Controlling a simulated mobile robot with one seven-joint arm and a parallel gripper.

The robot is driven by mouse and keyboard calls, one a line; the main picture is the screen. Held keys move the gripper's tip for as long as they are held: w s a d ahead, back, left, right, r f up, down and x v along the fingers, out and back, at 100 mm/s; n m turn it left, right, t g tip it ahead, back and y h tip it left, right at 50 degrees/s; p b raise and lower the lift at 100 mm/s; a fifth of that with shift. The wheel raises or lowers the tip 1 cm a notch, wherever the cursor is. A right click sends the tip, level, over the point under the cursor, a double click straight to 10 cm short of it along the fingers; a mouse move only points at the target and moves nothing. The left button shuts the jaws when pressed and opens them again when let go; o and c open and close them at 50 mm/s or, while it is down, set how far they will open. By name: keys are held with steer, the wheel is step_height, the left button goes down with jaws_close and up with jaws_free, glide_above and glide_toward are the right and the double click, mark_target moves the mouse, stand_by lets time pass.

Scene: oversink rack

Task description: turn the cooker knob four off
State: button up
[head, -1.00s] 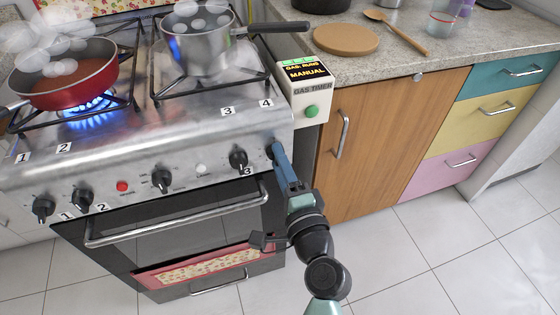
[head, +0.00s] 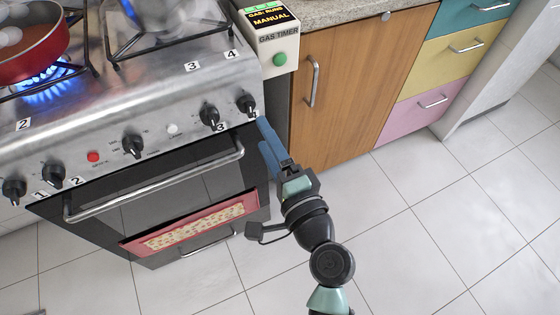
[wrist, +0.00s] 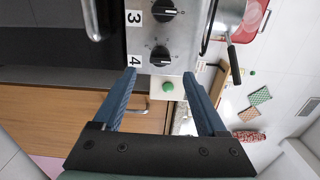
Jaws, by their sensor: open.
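Knob four (head: 247,104) is a black knob at the right end of the cooker's steel front. In the wrist view the fingertips (wrist: 159,73) are spread wide, and knob four shows beyond the gap, apart from both fingers. Knob three (head: 210,116) is its left neighbour.
The oven handle (head: 155,182) sticks out below the knobs. The gas timer box (head: 268,35) stands right of the cooker, beside a wooden cabinet door (head: 350,85). A red pan (head: 35,45) sits over a blue flame. The tiled floor is clear.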

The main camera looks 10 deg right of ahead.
steer(key=v, duration=0.6)
stand_by(0.4)
steer(key=w+a+r+n+t, duration=0.1)
steer(key=w+r+n, duration=0.25)
steer(key=r, duration=0.45)
steer(key=w+a+r+n+t, duration=0.15)
steer(key=r+n, duration=0.25)
steer(key=r, duration=0.4)
steer(key=w+a+r+n+t, duration=0.1)
steer(key=w+r+n, duration=0.2)
steer(key=r, duration=0.5)
steer(key=s+r+n+t+h, duration=0.25)
steer(key=s+r, duration=0.25)
steer(key=r, duration=0.7)
steer(key=s+r+n+t+h, duration=0.25)
steer(key=s+r+t, duration=0.2)
steer(key=r, duration=0.65)
step_height(320, 180, up, 28)
steer(key=p, duration=2.7)
steer(key=shift+s+a+f+m+h, duration=0.2)
steer(key=shift+s+a+m+h, duration=0.1)
steer(key=shift+m, duration=0.15)
steer(key=shift+f, duration=0.1)
